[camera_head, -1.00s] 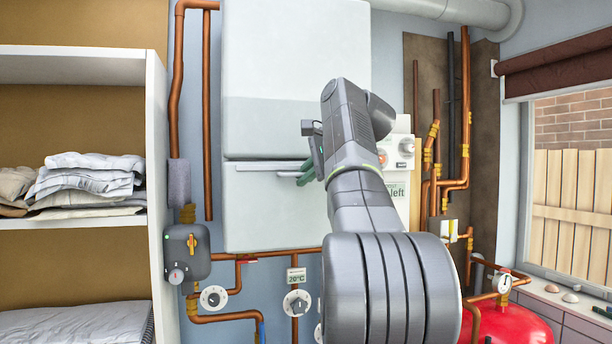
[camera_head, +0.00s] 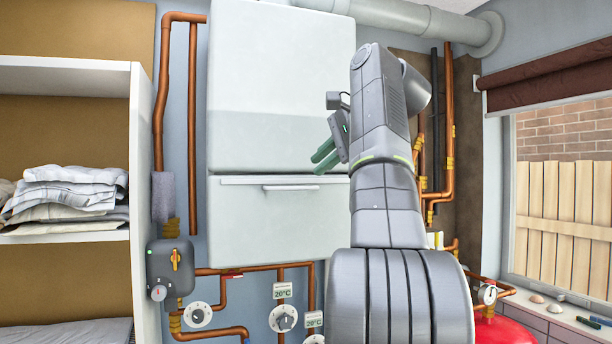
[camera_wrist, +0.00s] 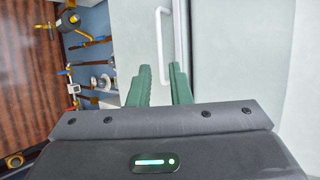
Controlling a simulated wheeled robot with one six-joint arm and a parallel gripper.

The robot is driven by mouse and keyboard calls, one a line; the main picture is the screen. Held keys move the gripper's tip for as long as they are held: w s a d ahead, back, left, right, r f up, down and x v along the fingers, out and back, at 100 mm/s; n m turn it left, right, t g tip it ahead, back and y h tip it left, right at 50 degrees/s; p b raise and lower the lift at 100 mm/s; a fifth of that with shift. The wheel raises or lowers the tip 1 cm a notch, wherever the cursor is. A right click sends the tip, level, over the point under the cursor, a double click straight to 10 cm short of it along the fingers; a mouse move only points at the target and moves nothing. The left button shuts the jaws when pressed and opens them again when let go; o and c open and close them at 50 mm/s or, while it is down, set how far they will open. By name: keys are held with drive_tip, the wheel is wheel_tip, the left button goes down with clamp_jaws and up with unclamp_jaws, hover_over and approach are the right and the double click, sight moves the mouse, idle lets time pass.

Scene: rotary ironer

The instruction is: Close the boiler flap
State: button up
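The boiler (camera_head: 280,85) is a pale grey-white wall cabinet left of my arm. Its flap (camera_head: 245,220) is the lower front panel, with a thin seam above it; it looks about flush with the upper body. A white bar handle (camera_head: 288,187) runs along the flap's top edge. My gripper (camera_head: 326,157) has green fingers and is just above and right of the handle's right end in the head view. In the wrist view the fingers (camera_wrist: 159,75) stand apart, with the handle (camera_wrist: 165,40) running ahead of the gap between them. I cannot tell whether they touch it.
A white shelf (camera_head: 138,200) with folded cloth (camera_head: 70,195) stands at the left. Copper pipes (camera_head: 192,130) and dials (camera_head: 283,318) are beside and below the boiler. A red tank (camera_head: 500,328) and a window are at the right.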

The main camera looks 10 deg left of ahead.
sight(293, 188)
drive_tip(key=shift+v, duration=1.25)
drive_tip(key=shift+a+f, duration=0.1)
drive_tip(key=x, duration=1.3)
drive_tip(key=shift+w, duration=0.1)
